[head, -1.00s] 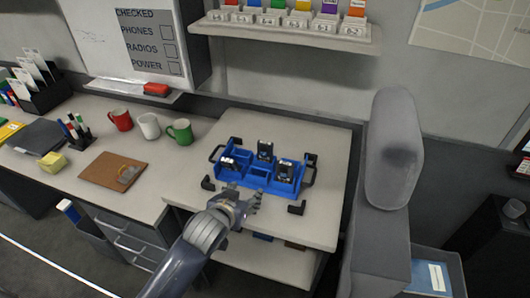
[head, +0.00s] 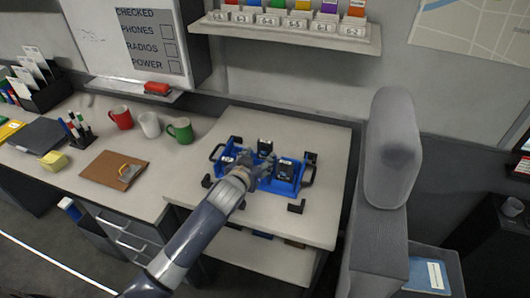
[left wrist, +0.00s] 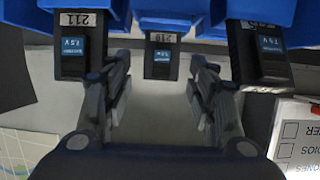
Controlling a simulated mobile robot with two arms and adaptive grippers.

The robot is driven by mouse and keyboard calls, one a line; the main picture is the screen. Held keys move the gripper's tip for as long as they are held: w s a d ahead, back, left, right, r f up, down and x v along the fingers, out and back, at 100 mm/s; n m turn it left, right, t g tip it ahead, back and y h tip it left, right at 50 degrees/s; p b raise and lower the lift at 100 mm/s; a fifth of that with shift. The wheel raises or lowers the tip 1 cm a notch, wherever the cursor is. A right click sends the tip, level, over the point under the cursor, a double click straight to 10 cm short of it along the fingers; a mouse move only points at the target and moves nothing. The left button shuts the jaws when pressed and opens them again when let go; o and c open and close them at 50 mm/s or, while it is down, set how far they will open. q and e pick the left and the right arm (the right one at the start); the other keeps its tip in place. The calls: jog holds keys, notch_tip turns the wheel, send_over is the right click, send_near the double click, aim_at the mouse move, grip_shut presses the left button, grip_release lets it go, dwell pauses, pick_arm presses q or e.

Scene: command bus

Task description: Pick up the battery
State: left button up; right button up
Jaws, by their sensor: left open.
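Three black batteries with blue labels stand in a blue tray (head: 262,188) on the grey table. In the head view one is at the left (head: 227,161), one at the back middle (head: 265,146) and one at the right (head: 285,168). My left gripper (head: 257,165) is over the tray's middle, open and empty. In the left wrist view its fingers (left wrist: 160,84) are spread, with the middle battery (left wrist: 161,60) in line with the gap. The battery marked 211 (left wrist: 80,50) and another battery (left wrist: 262,55) are on either side. My right gripper is not in view.
Black corner brackets (head: 297,206) surround the tray on the table (head: 322,225). Red, white and green mugs (head: 180,130) stand to the left, beside a brown clipboard (head: 112,170). A grey seat back (head: 392,145) rises at the right. A shelf of coloured cards (head: 290,30) hangs above.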

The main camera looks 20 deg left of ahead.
aim_at(264, 152)
pick_arm(q)
jog(key=shift+p+x, duration=0.45)
jog(key=shift+x, duration=1.9)
jog(key=shift+s+f, duration=0.1)
jog(key=shift+f, duration=0.05)
jog(key=shift+a, duration=0.1)
jog(key=c, duration=0.9)
